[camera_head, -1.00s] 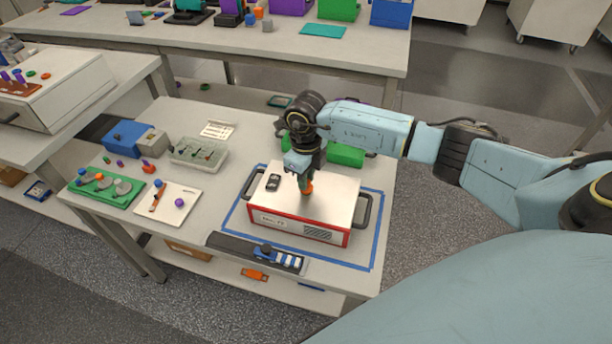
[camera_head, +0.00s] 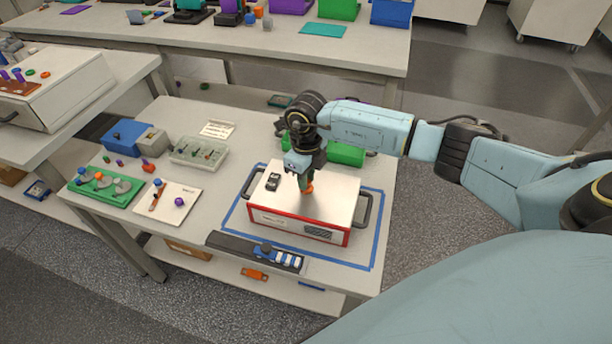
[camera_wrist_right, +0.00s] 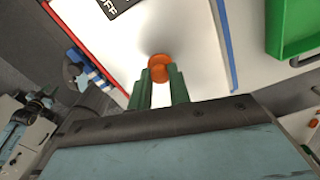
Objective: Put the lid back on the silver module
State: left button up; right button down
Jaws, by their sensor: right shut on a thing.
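The silver module (camera_head: 275,221) is a box with a pale top, red edging and dark side handles. It stands inside a blue taped outline on the table. Its flat lid (camera_head: 335,196) lies over the top; I cannot tell whether it is fully seated. An orange knob (camera_head: 308,190) stands up from the lid. My right gripper (camera_head: 306,182) points down, shut on this knob. In the right wrist view, the green fingers (camera_wrist_right: 159,82) close around the orange knob (camera_wrist_right: 159,65). My left gripper is not in view.
A dark tool strip (camera_head: 230,244) lies in front of the module. A green bin (camera_head: 346,155) stands behind it. To the left are a clear tray (camera_head: 198,152), a white board (camera_head: 172,205), a green board (camera_head: 105,188) and a blue box (camera_head: 126,137).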

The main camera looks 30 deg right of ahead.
jog(key=c, duration=1.2)
grip_release()
jog(key=shift+c, duration=0.2)
jog(key=shift+o, duration=0.4)
jog(key=o, duration=0.4)
jog(key=shift+r, duration=0.1)
jog(key=shift+r+p, duration=2.6)
jog(key=shift+r, duration=0.8)
